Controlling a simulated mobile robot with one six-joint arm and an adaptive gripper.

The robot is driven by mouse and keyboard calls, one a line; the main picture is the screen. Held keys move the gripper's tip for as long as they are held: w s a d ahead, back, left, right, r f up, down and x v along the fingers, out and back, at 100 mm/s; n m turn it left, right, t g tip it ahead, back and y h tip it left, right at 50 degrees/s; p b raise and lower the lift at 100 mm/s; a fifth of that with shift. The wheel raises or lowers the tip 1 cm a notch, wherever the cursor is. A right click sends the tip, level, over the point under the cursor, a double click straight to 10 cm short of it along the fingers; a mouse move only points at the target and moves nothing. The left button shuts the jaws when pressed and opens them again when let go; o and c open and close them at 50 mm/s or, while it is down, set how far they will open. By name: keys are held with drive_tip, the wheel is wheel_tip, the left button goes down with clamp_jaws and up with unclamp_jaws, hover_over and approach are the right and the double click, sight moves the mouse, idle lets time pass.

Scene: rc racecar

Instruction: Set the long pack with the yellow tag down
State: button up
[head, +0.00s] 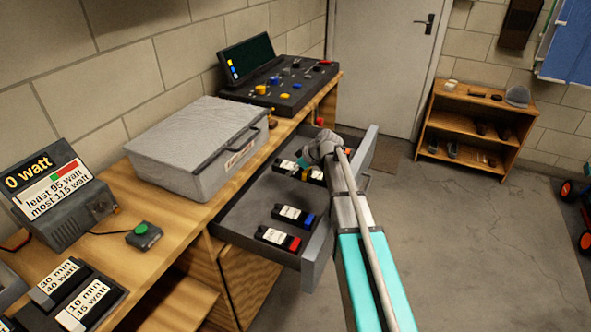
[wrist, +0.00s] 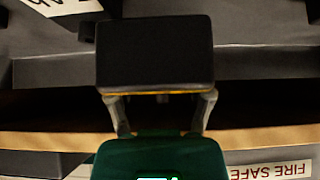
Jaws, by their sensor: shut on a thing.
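My gripper (head: 304,163) is over the far end of the open drawer, partly hidden by my own arm. In the wrist view my gripper (wrist: 160,97) is shut on the long pack with the yellow tag (wrist: 155,50), which shows as a black block with a thin yellow edge towards the fingers. In the head view a yellow tag shows under the gripper, among dark packs with white labels (head: 316,175). I cannot tell whether the held pack touches the drawer floor. Another pack's white label (wrist: 65,5) shows at the wrist view's top left.
The open drawer (head: 245,208) also holds a blue-tagged pack (head: 293,215) and a red-tagged pack (head: 278,238) at its near end. Bare drawer floor lies between the pack groups. A grey fire-safe box (head: 195,145) stands on the bench, beside a watt meter (head: 60,200).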

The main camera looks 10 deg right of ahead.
drive_tip(key=shift+f, duration=0.15)
drive_tip(key=o, duration=1.3)
drive_tip(key=shift+r+p, duration=0.7)
drive_tip(key=shift+r, duration=0.05)
drive_tip(key=p+v, duration=0.7)
drive_tip(key=v, duration=0.2)
drive_tip(key=shift+s+d+r, duration=0.1)
drive_tip(key=shift+r, duration=0.25)
drive_tip(key=shift+p+v, duration=0.95)
drive_tip(key=shift+v, duration=0.1)
